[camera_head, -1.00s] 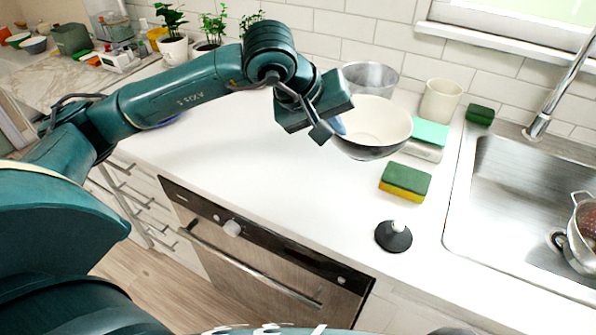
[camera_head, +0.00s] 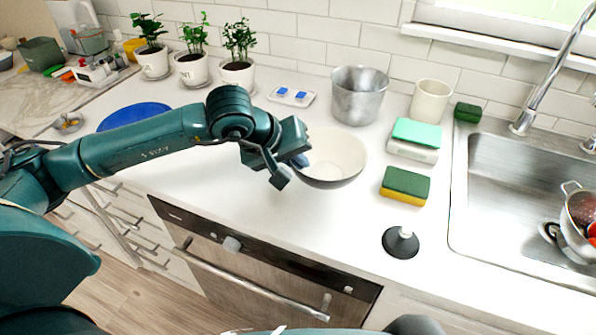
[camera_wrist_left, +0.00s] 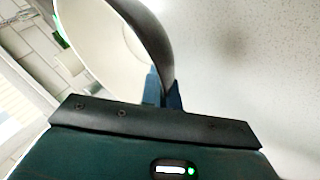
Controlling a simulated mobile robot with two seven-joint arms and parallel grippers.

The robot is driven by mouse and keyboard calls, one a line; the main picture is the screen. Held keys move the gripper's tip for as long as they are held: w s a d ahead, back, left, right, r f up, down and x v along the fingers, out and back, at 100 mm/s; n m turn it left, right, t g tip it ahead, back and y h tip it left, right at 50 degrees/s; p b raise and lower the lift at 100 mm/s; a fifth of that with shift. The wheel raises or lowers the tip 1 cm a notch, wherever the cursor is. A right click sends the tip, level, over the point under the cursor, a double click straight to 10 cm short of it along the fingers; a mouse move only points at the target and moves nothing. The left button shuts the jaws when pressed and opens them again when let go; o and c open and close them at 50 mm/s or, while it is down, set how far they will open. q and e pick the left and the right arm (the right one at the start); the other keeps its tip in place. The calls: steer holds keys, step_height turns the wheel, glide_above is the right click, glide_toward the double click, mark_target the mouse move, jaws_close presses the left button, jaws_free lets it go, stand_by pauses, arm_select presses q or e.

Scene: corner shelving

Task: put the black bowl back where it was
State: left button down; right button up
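The black bowl (camera_head: 328,183) has a black outside and a white inside. My left gripper (camera_head: 299,160) is shut on its left rim and holds it above the white counter, in front of the metal pot. In the left wrist view the blue fingertips (camera_wrist_left: 163,92) pinch the rim of the bowl (camera_wrist_left: 95,45), which is tilted in that picture. A soft shadow lies on the counter beside it. The bowl's underside is hidden. My right gripper is not in view.
A metal pot (camera_head: 358,97), white cup (camera_head: 430,101) and small tray (camera_head: 291,95) stand behind. A sponge (camera_head: 405,187), stacked green-topped block (camera_head: 416,137) and black stopper (camera_head: 400,243) are right, before the sink (camera_head: 500,190). A blue plate (camera_head: 135,113) lies left. Counter in front is clear.

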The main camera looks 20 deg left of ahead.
arm_select(q)
steer(key=shift+f, duration=1.75)
steer(key=shift+f, duration=0.15)
steer(key=c, duration=1.6)
jaws_free()
steer(key=shift+c, duration=0.2)
steer(key=shift+r+p, duration=0.25)
steer(key=shift+p, duration=0.05)
steer(key=b+v, duration=0.1)
steer(key=v, duration=1.1)
steer(key=shift+a+f, duration=0.1)
